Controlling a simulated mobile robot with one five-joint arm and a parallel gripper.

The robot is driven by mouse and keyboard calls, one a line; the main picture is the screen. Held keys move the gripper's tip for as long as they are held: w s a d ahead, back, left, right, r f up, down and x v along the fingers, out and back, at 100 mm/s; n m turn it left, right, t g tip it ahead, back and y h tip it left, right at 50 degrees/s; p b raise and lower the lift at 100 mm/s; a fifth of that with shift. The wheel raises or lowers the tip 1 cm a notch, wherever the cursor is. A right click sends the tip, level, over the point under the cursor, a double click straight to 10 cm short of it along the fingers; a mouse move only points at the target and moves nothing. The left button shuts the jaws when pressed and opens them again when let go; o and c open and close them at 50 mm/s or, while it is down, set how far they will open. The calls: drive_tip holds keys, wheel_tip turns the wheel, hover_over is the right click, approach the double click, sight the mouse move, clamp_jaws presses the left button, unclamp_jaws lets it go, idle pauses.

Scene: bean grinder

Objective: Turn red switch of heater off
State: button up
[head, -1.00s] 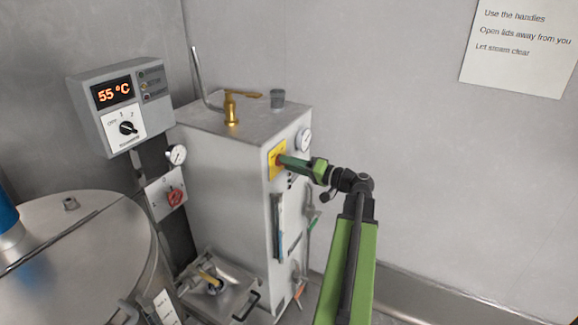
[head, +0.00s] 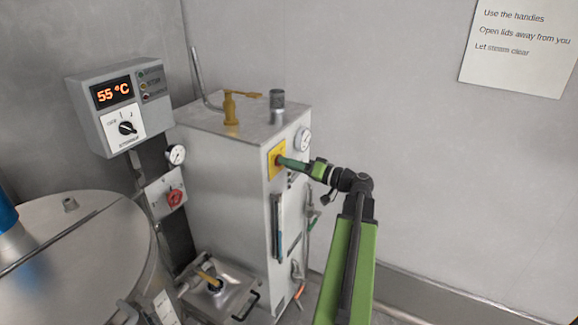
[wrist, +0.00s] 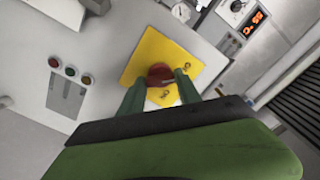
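The heater (head: 225,180) is a tall grey metal box with a yellow switch plate (head: 275,158) high on its right-hand face. In the wrist view, the red switch knob (wrist: 160,74) sits on this yellow plate (wrist: 145,58), which bears small dark lettering. My gripper (head: 283,161) reaches the plate from the right. In the wrist view, its two green fingers stand on either side of the red knob, with a visible gap at the right finger. The left finger is close to the knob; contact cannot be told. In the head view, the fingers hide the knob.
A control box (head: 118,105) reading 55 °C hangs at left. A red knob on a grey plate (head: 168,197) sits below it. A gauge (head: 302,140) is near the yellow plate. A round steel vessel (head: 80,250) stands front left.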

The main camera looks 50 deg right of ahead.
drive_tip(key=o, duration=0.5)
drive_tip(key=shift+c, duration=0.2)
drive_tip(key=v, duration=1.7)
drive_tip(key=shift+s, duration=0.3)
